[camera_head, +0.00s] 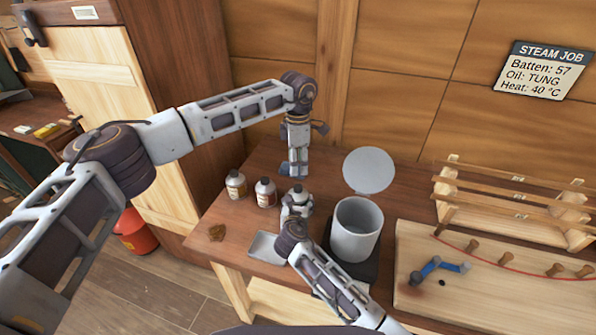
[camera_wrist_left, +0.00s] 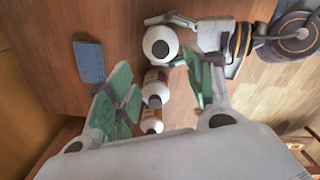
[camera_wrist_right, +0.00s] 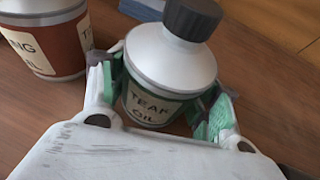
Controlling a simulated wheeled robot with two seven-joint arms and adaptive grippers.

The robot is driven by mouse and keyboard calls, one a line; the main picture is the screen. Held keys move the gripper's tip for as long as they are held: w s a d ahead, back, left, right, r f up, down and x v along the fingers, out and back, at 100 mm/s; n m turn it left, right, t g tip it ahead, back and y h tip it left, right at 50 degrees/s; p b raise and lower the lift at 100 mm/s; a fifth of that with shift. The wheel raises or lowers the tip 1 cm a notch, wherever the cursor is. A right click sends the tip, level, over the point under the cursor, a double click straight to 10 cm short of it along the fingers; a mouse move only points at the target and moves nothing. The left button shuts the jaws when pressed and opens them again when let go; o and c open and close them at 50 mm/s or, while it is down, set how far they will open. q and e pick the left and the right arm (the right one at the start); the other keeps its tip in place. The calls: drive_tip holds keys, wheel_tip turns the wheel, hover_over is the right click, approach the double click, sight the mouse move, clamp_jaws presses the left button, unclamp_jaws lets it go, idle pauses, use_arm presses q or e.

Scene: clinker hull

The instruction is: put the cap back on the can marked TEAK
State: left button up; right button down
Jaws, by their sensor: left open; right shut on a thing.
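The TEAK can (camera_wrist_right: 160,95) has a green label and a pale shoulder, and stands upright in the right wrist view. A dark ribbed cap (camera_wrist_right: 193,17) sits on its neck; I cannot tell how tightly. My right gripper (camera_wrist_right: 165,105) is shut around the can's body. The can also shows in the head view (camera_head: 298,193) and in the left wrist view (camera_wrist_left: 160,42). My left gripper (camera_head: 297,172) is open, fingers down, behind the can in the head view. In the left wrist view its green-padded fingers (camera_wrist_left: 162,92) are apart and empty.
Two more cans (camera_head: 236,184) (camera_head: 265,192) stand left of the TEAK can. A metal tray (camera_head: 266,247), a grey pot (camera_head: 357,232) with a raised lid (camera_head: 369,170), and a blue piece (camera_wrist_left: 89,61) are nearby. A wooden rack (camera_head: 515,212) is at the right.

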use_arm(q)
drive_tip(key=shift+r, duration=1.1)
use_arm(e)
drive_tip(key=shift+c, duration=1.5)
unclamp_jaws()
drive_tip(key=shift+s, duration=0.2)
drive_tip(key=shift+v, duration=5.85)
